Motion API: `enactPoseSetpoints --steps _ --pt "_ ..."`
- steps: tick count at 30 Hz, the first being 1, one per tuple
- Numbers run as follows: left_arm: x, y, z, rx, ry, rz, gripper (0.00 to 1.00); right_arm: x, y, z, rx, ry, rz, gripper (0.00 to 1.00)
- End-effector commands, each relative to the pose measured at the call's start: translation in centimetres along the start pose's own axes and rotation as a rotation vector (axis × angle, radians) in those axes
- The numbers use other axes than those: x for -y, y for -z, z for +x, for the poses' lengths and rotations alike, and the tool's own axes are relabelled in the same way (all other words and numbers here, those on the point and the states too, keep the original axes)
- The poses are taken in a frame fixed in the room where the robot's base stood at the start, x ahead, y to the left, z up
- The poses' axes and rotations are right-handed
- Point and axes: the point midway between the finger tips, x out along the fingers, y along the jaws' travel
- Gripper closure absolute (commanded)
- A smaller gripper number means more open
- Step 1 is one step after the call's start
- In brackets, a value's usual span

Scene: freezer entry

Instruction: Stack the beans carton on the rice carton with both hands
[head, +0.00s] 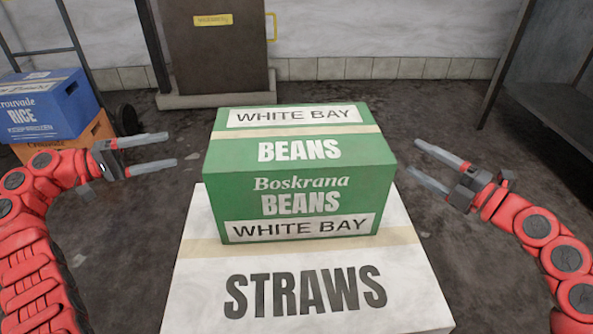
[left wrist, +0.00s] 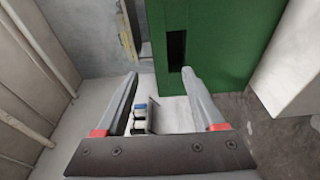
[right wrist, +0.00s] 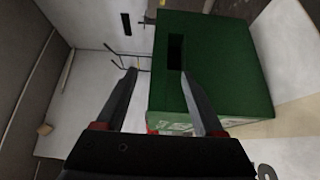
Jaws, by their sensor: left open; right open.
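The green beans carton (head: 300,175) sits upright on a larger white carton marked STRAWS (head: 305,285). The blue rice carton (head: 45,105) is at the far left of the head view, on top of an orange carton. My left gripper (head: 170,150) is open and empty, left of the beans carton and apart from it. My right gripper (head: 414,158) is open and empty, just right of the beans carton. A dark hand slot shows in the carton's green side in the left wrist view (left wrist: 212,65) and in the right wrist view (right wrist: 215,65), close to the fingertips.
The orange carton (head: 75,140) under the rice carton stands by a dark metal frame and wheel. A dark door-like panel (head: 217,50) stands at the back wall. A metal shelf (head: 555,110) is at the right. Bare floor lies between.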

Motion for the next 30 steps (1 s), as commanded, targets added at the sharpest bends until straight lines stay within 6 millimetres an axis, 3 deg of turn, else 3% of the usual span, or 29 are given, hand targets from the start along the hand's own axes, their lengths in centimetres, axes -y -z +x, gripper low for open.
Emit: enactPoseSetpoints --steps 9,15,21,30 --pt "0.1 -0.2 6.5 0.005 0.000 0.000 0.30 -0.1 0.3 6.6 -0.007 -0.002 0.000 0.30" --pt "-0.1 -0.1 9.8 0.001 0.000 0.003 0.30 -0.1 0.2 9.9 -0.004 -0.001 -0.001 0.30" --pt "0.0 -0.1 11.5 0.001 0.001 0.000 0.30 -0.1 0.1 11.6 -0.002 -0.001 0.000 0.30" --pt "0.0 0.0 11.9 0.000 0.000 0.000 0.30 0.0 0.0 11.9 0.000 0.001 0.000 0.30"
